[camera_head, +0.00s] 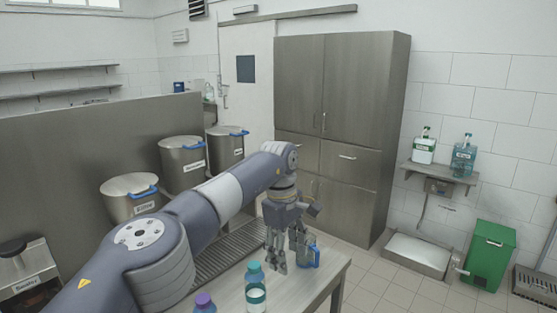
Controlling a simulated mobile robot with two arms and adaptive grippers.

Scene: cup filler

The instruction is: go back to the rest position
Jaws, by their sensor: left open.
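My left arm reaches in from the lower left, and its gripper (290,255) hangs over the metal table (325,280), open and pointing down. A blue cup (313,257) with a handle stands on the table just right of the fingers. The arm and fingers hide part of the cup's surroundings, and I cannot tell whether the fingers touch it. A bottle with a teal cap (254,287) and a bottle with a purple cap (204,303) stand at the table's front. My right gripper is not in view.
Several steel pots with blue handles, such as the front one (132,201), stand behind my arm. A tall steel cabinet (365,115) is at the back. A shelf (440,172) with two bottles and a green bin (490,254) are at the right.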

